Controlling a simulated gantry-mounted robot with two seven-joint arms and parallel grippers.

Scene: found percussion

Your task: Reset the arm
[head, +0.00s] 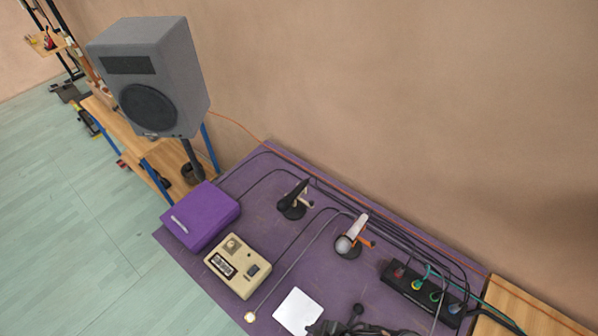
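Neither of my grippers can be made out in the head view, and no arm is clearly visible. A dark object (335,328) is cut off by the bottom edge, and I cannot tell what it is. The purple table (325,260) holds a purple box (200,215), a beige device (238,266), a small dark microphone on a stand (293,200), and a white-and-grey microphone (352,236) with an orange part. A white square sheet or pad (298,311) lies near the front edge.
A large grey speaker (150,80) stands at the left by a wooden bench (165,155). A black power strip (425,290) with coloured plugs lies at the right. Several cables cross the table. A tan wall (400,100) rises behind it. Pale green floor (70,220) is clear at the left.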

